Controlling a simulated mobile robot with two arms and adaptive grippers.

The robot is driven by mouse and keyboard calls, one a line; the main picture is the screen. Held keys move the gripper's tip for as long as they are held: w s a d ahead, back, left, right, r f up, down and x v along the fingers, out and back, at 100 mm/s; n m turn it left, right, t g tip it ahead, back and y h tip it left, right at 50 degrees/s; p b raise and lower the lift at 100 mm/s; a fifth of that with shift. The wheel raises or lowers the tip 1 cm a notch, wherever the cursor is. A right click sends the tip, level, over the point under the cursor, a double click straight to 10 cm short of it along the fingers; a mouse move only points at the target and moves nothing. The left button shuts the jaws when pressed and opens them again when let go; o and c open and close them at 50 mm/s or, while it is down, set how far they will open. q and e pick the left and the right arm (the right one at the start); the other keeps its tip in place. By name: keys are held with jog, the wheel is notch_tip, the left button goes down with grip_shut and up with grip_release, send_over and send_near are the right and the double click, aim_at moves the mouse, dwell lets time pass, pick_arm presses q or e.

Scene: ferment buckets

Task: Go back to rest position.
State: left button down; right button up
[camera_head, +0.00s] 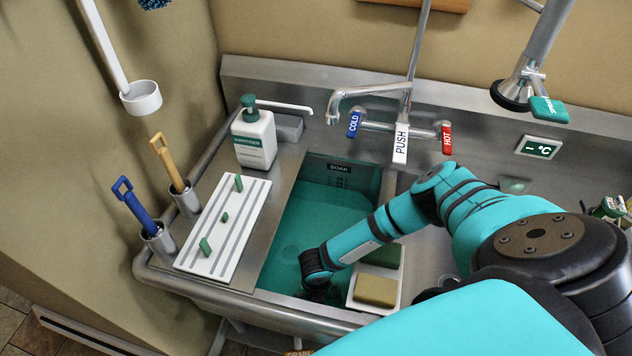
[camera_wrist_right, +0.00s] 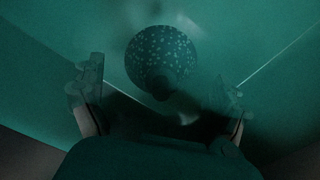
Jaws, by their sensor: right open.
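My right gripper (camera_head: 320,292) reaches down into the teal liquid of the sink basin marked SOAK (camera_head: 318,215), near its front right corner. My right arm comes in from the right over the sink. In the right wrist view the picture is murky teal, and the right gripper (camera_wrist_right: 160,108) is open with its fingers spread wide. A round, dark, speckled thing with a stem-like part (camera_wrist_right: 158,55) shows ahead, between the fingers. I cannot tell whether it touches anything of mine. My left gripper is not in view.
A tray with sponges (camera_head: 376,290) lies right beside my right forearm. The faucet (camera_head: 375,95) stands behind. A ribbed white board (camera_head: 225,225), a soap bottle (camera_head: 254,138) and two brushes in holders (camera_head: 172,170) are at the left. A sprayer (camera_head: 518,85) hangs at upper right.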

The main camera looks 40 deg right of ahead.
jog(key=shift+r, duration=0.2)
jog(key=shift+r+p, duration=0.85)
jog(key=shift+p, duration=0.1)
jog(key=shift+r, duration=0.15)
jog(key=shift+r+p, duration=0.85)
jog(key=shift+p, duration=0.05)
jog(key=shift+r+p, duration=0.9)
jog(key=shift+r, duration=0.1)
